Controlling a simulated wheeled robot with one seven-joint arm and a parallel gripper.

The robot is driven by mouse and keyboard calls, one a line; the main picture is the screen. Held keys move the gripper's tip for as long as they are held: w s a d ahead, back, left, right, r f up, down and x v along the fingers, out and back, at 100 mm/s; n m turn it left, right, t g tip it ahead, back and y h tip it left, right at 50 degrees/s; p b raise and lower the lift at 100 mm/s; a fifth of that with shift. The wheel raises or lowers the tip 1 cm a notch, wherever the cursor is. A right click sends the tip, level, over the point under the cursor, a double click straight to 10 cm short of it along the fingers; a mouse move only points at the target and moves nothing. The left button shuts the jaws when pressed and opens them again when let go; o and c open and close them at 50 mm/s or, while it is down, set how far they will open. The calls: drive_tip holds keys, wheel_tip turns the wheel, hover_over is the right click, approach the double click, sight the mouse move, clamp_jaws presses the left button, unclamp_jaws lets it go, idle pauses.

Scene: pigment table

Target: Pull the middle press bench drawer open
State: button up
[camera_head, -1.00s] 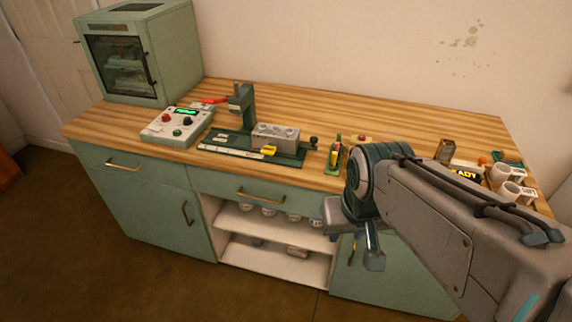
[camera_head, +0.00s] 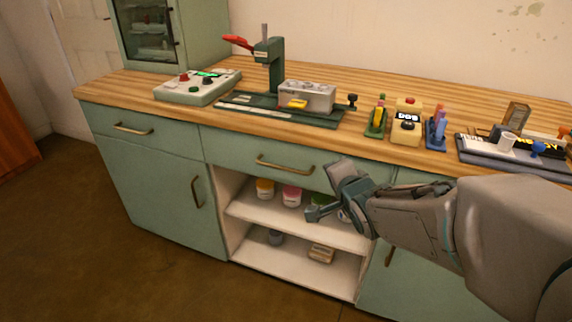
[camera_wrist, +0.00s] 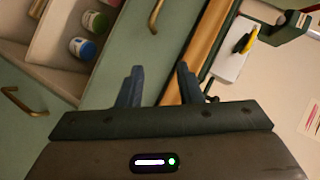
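The middle drawer (camera_head: 225,147) is a green front under the wooden worktop, and it looks shut. Its brass bar handle (camera_head: 284,166) is at its centre. In the wrist view the handle (camera_wrist: 155,15) shows at the top edge, beyond my fingertips and roughly between their lines. My gripper (camera_head: 314,213) is in front of the open shelves, below and to the right of the handle in the head view.
Open shelves (camera_head: 245,208) with several jars lie below the drawer. A left drawer (camera_head: 105,122) and cupboard door (camera_head: 160,185) are beside it. The worktop (camera_head: 390,150) holds a press (camera_head: 272,65), a control box (camera_head: 195,88) and small racks. A right door handle (camera_wrist: 20,100) shows in the wrist view.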

sight(284, 169)
drive_tip(key=w+a+f+m+t+y+b, duration=0.1)
drive_tip(key=w+a+f+m+y+b, duration=0.1)
drive_tip(key=a+f+m+y+b, duration=0.25)
drive_tip(key=shift+n+t, duration=0.4)
drive_tip(key=shift+n, duration=0.25)
drive_tip(key=shift+s+a+f+b+x, duration=0.25)
drive_tip(key=shift+b+x, duration=0.9)
drive_tip(key=shift+x, duration=1.25)
drive_tip(key=shift+a+f+b+x, duration=0.1)
drive_tip(key=shift+f+b+x, duration=0.25)
drive_tip(key=shift+b+x, duration=1.45)
drive_tip(key=shift+s+a+f+b+x, duration=0.1)
drive_tip(key=shift+f+b+x, duration=0.3)
drive_tip(key=shift+x, duration=2.65)
drive_tip(key=shift+r, duration=0.1)
clamp_jaws()
